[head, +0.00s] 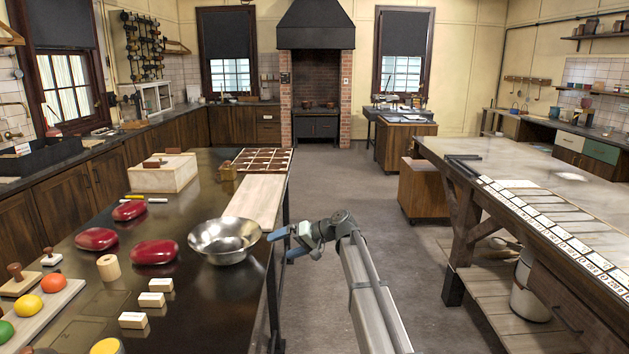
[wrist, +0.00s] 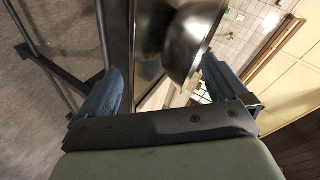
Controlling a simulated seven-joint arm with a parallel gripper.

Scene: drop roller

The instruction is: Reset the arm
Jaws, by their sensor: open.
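My gripper (head: 284,243) is at the right edge of the dark table (head: 200,314), over the aisle beside a steel bowl. Its blue fingers are apart with nothing between them in the head view. In the wrist view my gripper (wrist: 160,95) also shows two spread blue fingers. The steel bowl (head: 225,240) stands on the table just left of the fingers. It also shows past the fingers in the wrist view (wrist: 188,45). I cannot tell whether a finger touches the bowl. My arm reaches up from the bottom of the head view.
Red rounded pieces (head: 154,253), a wooden roller (head: 108,267), white blocks (head: 152,299) and a tray of coloured balls (head: 40,306) are on the table. A pale board (head: 257,200) lies behind the bowl. A workbench (head: 530,190) stands at right. The aisle floor (head: 370,200) is clear.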

